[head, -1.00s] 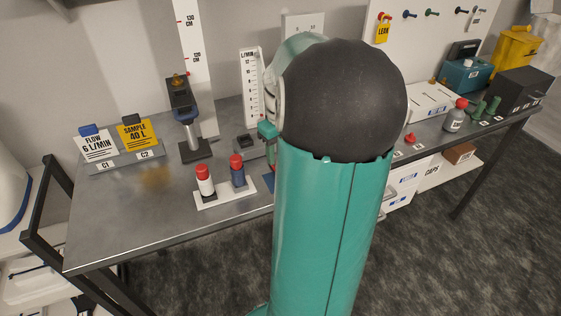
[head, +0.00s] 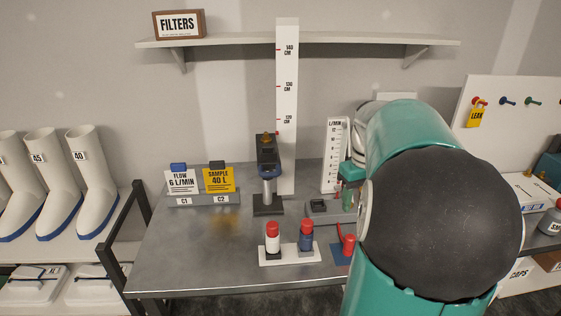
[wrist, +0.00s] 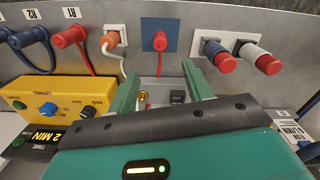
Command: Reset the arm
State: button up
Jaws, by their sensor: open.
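My arm fills the right part of the head view, with its large dark joint in front of the bench. My gripper (wrist: 160,82) shows in the wrist view as two green fingers, spread apart with no object held between them. Beyond the fingertips, a blue square with a red-capped plug (wrist: 160,40) lies on the grey bench (head: 190,255). In the head view my arm hides much of the bench's right side, and I cannot make out the fingers clearly there.
A white-and-red bottle (head: 272,238) and a blue-and-red bottle (head: 306,236) stand on a white plate. Behind them are a dark stand (head: 267,175), sign cards (head: 218,180) and a flow gauge (head: 335,155). In the wrist view, a yellow timer box (wrist: 62,98) sits left of the fingers. The bench's front left is clear.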

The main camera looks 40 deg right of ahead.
jog(key=w+a+r+n+t+h, duration=0.1)
jog(key=w+a, duration=0.1)
jog(key=a, duration=0.7)
jog(key=w+a+r+t+h, duration=0.1)
jog(key=w+a+r, duration=0.1)
jog(key=a, duration=0.7)
jog(key=s+a+f+n+t+y, duration=0.1)
jog(key=s+a, duration=0.2)
jog(key=a, duration=0.6)
jog(key=s+a+f+n+t+y, duration=0.1)
jog(key=s+a+t, duration=0.1)
jog(key=a, duration=0.7)
jog(key=shift+s+t, duration=0.3)
jog(key=shift+s, duration=0.6)
